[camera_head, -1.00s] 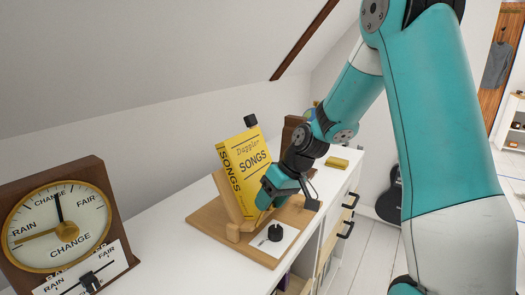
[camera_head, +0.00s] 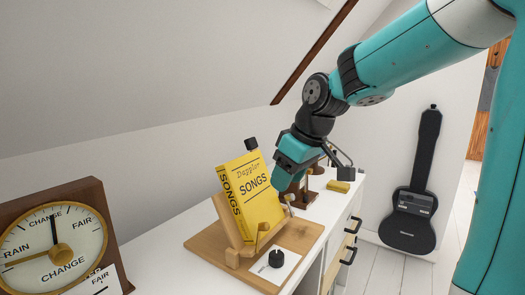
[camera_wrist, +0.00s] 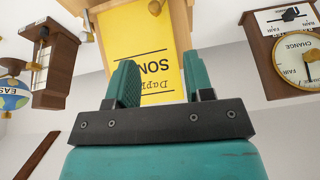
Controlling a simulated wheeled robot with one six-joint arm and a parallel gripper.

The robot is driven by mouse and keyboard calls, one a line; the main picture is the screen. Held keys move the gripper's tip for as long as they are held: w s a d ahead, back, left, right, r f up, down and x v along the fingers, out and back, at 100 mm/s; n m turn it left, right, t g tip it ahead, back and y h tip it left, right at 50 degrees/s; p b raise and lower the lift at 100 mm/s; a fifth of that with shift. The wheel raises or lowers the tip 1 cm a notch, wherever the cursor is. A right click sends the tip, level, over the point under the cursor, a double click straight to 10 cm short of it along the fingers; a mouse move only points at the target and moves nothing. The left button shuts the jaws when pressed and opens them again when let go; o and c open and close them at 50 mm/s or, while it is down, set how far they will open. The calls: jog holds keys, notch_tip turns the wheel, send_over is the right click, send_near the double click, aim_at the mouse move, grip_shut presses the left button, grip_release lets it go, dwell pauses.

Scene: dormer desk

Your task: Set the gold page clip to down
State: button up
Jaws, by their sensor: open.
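A yellow songbook (camera_head: 247,183) leans on a wooden stand (camera_head: 205,245). It also shows upside down in the wrist view (camera_wrist: 157,60). A small gold clip-like piece (camera_head: 263,228) is in front of the book's lower part.
A dial clock-like barometer (camera_head: 52,250) stands at left. A yellow block (camera_head: 338,186) lies behind. A sloped ceiling hangs over the white desk (camera_head: 160,250). A guitar case (camera_head: 412,205) leans on the wall.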

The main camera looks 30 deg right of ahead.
jog(key=s+a+r+n+g+y+p, duration=0.1)
jog(key=s+a+r+p, duration=0.4)
jog(key=a, duration=0.5)
notch_tip(320, 180, up, 3)
jog(key=p, duration=0.3)
jog(key=shift+s+a+f+g, duration=0.15)
jog(key=shift+s+g, duration=0.15)
jog(key=shift+s, duration=0.1)
jog(key=g+h+p, duration=0.2)
jog(key=h, duration=0.1)
send_over(267, 225)
notch_tip(267, 225, down, 4)
jog(key=f, duration=0.1)
notch_tip(267, 225, down, 17)
jog(key=shift+r, duration=0.2)
jog(key=shift+c, duration=0.5)
grip_shut()
